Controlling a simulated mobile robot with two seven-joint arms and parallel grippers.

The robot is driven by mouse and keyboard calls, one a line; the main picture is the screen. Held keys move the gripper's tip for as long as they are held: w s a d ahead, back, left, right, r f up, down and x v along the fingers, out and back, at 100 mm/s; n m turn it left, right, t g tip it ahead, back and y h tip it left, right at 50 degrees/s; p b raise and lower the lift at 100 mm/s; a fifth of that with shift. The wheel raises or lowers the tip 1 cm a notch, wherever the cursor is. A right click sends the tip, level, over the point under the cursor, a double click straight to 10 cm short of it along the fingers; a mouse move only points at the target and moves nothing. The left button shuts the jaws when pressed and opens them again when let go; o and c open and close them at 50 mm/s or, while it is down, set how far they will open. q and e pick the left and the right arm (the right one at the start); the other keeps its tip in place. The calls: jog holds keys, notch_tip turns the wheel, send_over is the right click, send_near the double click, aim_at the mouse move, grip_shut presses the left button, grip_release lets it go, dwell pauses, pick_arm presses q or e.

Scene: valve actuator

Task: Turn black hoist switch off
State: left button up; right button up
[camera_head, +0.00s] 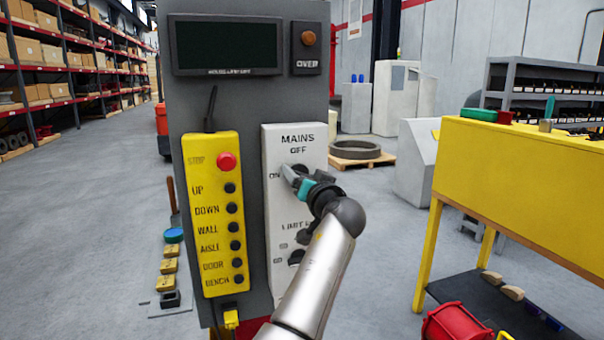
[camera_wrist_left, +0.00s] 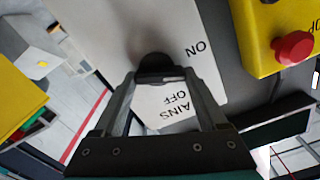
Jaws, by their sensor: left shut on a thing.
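The white switch panel (camera_head: 283,146) is marked MAINS, with OFF above the upper knob and ON to its left. My left gripper (camera_head: 292,174) reaches this upper knob from the right. In the left wrist view the black round knob (camera_wrist_left: 155,66) sits at the fingertips of my left gripper (camera_wrist_left: 158,78), which is shut on it. The ON and OFF marks show beside it. The fingers hide much of the knob in the head view, and I cannot tell its setting. No label reading "hoist" is legible. My right gripper is in neither view.
A lower black knob (camera_head: 297,257) sits under a partly hidden LIMIT label. A yellow pendant (camera_head: 213,215) with a red stop button (camera_head: 226,161) hangs left of the panel. A yellow workbench (camera_head: 515,190) stands to the right. Open floor lies between.

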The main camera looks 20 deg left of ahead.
pick_arm(q)
jog(key=m+p, duration=0.3)
jog(key=m, duration=0.3)
jog(key=shift+d+r+m, duration=0.1)
jog(key=shift+r+m, duration=0.05)
jog(key=shift+m, duration=0.15)
jog(key=m+p, duration=0.2)
jog(key=m, duration=0.1)
jog(key=shift+w, duration=0.1)
jog(key=shift+d+m+p, duration=0.1)
jog(key=shift+m+p, duration=0.8)
jog(key=shift+m, duration=0.8)
jog(key=o, duration=1.3)
jog(key=shift+f, duration=0.2)
